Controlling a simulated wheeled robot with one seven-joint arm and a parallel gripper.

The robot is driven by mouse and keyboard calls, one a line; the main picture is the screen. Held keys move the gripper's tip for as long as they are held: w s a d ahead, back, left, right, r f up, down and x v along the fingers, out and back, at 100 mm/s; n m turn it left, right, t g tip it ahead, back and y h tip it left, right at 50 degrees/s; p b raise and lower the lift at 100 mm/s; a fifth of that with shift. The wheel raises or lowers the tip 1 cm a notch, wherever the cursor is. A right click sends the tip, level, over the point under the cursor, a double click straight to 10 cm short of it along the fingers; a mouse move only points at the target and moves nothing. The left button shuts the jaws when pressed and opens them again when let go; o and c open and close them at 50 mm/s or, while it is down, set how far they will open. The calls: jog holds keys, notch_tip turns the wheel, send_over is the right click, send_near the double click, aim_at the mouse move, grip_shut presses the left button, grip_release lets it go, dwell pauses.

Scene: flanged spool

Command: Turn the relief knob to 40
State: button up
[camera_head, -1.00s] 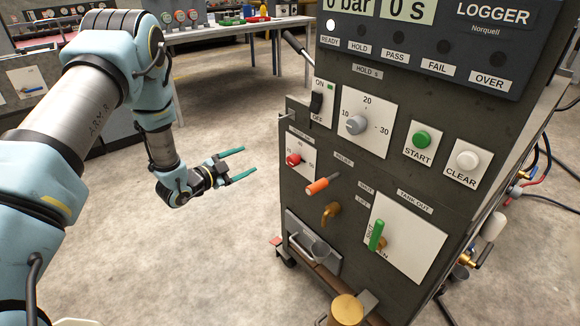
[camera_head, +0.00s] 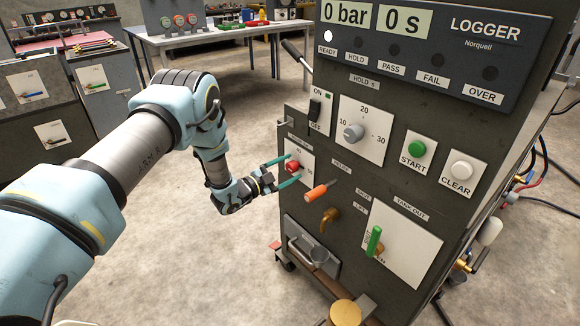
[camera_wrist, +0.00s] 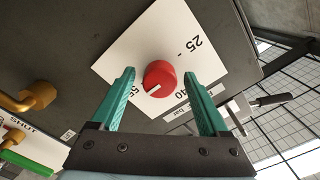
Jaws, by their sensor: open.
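The red relief knob (camera_head: 293,167) sits on a white dial plate (camera_head: 306,170) at the left edge of the machine's front panel. In the wrist view the red knob (camera_wrist: 159,79) has a white pointer line aimed at the lower left, toward the number 55. The numbers 25 and 40 show on the plate (camera_wrist: 130,55) to the knob's right and lower right. My gripper (camera_head: 286,171) is open, with its green fingers around the knob's sides in the head view. In the wrist view the fingertips (camera_wrist: 161,76) lie on either side of the knob, with gaps showing.
An orange-handled lever (camera_head: 316,192) and a brass spout (camera_head: 329,217) are just right of the knob. A green tank handle (camera_head: 374,240) is farther right. The hold dial (camera_head: 354,133) is above. Open floor lies left of the machine.

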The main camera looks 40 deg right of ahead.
jog(key=shift+d, duration=0.25)
grip_shut()
dwell(0.6)
